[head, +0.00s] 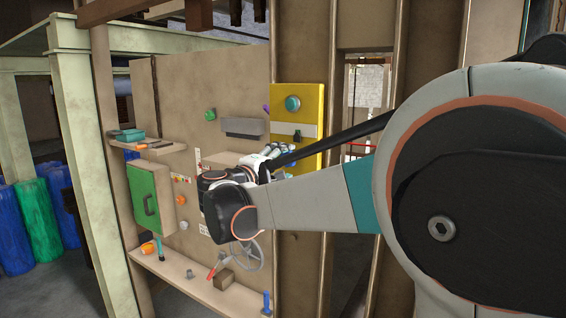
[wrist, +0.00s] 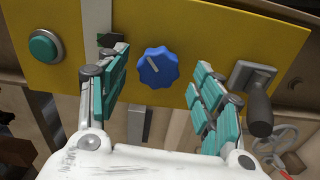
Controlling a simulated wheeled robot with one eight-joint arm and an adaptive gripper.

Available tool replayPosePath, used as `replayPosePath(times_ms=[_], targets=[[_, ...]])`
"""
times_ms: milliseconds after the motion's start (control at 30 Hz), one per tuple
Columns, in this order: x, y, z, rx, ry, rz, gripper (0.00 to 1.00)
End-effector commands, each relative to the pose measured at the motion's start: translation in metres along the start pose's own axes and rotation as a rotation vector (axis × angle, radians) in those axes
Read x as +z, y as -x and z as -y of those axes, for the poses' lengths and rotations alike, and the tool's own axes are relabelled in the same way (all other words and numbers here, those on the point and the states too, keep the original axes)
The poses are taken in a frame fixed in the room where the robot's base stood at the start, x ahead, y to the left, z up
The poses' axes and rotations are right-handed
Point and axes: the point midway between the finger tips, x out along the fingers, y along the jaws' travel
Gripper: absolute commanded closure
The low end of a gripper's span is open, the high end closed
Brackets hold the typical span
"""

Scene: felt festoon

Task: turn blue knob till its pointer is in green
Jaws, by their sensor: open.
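The blue knob (wrist: 158,68) is on a yellow panel (wrist: 200,25), with a scalloped rim and a pale pointer line that slants up and left in the wrist view. My gripper (wrist: 159,62) is open, with one teal-padded finger on each side of the knob and visible gaps between. In the head view my gripper (head: 280,152) is in front of the lower yellow panel (head: 312,98), and the knob is hidden there. I cannot make out a green zone around the knob; a dark, partly greenish patch shows behind the left finger.
A round green button (wrist: 43,46) is left of the knob, and a lever with a dark handle (wrist: 258,108) is close by the right finger. In the head view a green box (head: 150,198), a handwheel (head: 247,254) and a shelf (head: 200,287) are left and below.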

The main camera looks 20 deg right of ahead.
Motion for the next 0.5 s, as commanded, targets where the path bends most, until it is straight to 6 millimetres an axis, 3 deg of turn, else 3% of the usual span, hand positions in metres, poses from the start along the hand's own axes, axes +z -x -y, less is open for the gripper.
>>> replayPosePath(times_ms=[200,500], targets=[[-0.001,0.037,0.000,-0.001,0.000,-0.003,0.40],[0.000,0.056,0.001,-0.001,0.000,0.000,0.40]])
